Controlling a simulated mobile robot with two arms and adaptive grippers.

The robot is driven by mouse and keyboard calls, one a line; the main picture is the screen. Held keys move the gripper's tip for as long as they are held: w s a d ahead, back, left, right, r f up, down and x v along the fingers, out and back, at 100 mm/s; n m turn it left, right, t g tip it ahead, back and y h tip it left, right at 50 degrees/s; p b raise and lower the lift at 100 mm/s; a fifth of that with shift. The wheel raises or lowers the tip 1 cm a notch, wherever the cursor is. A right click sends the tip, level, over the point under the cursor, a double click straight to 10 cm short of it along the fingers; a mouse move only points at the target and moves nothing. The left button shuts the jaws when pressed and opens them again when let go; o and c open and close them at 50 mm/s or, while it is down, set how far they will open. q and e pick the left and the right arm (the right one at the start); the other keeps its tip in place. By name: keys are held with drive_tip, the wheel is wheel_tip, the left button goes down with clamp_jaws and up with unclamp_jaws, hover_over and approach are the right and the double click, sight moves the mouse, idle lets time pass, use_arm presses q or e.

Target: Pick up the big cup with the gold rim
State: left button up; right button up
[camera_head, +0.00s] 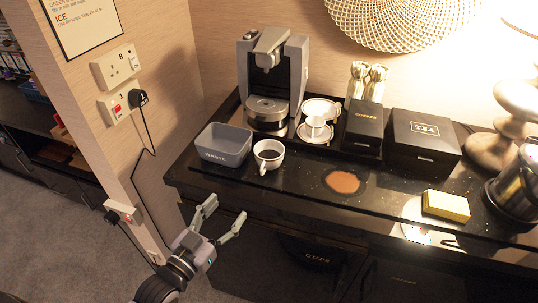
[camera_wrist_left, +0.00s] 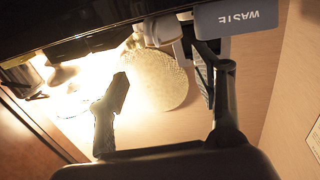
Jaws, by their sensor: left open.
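A white cup (camera_head: 268,155) with dark liquid in it stands upright on the black counter, right of the grey bin. It is the largest cup I see; a gold colour on its rim is too small to tell. A white shape near the top of the left wrist view (camera_wrist_left: 160,30) appears to be this cup. My left gripper (camera_head: 224,212) is open and empty, below and in front of the counter's front edge, apart from the cup. Its two spread fingers also show in the left wrist view (camera_wrist_left: 172,82). My right gripper is not in view.
A grey waste bin (camera_head: 223,145) stands left of the cup, and a coffee machine (camera_head: 268,85) behind. A smaller white cup (camera_head: 317,124) on a saucer and black boxes (camera_head: 425,140) stand to the right. A brown patch (camera_head: 342,182) and yellow sponge (camera_head: 446,206) lie further right.

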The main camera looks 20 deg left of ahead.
use_arm(q)
drive_tip(key=p, duration=0.2)
approach(262, 164)
drive_tip(key=x, duration=0.2)
drive_tip(key=shift+w+d+f, duration=0.15)
drive_tip(key=shift+w, duration=0.1)
drive_tip(key=shift+w+p, duration=0.3)
drive_tip(key=shift+w, duration=0.05)
drive_tip(key=x, duration=0.2)
drive_tip(key=p+x, duration=0.1)
drive_tip(key=shift+w+r, duration=0.25)
drive_tip(key=shift+w, duration=0.05)
drive_tip(key=shift+w+f, duration=0.15)
drive_tip(key=shift+w, duration=0.35)
drive_tip(key=shift+s, duration=0.1)
drive_tip(key=shift+c, duration=0.5)
clamp_jaws()
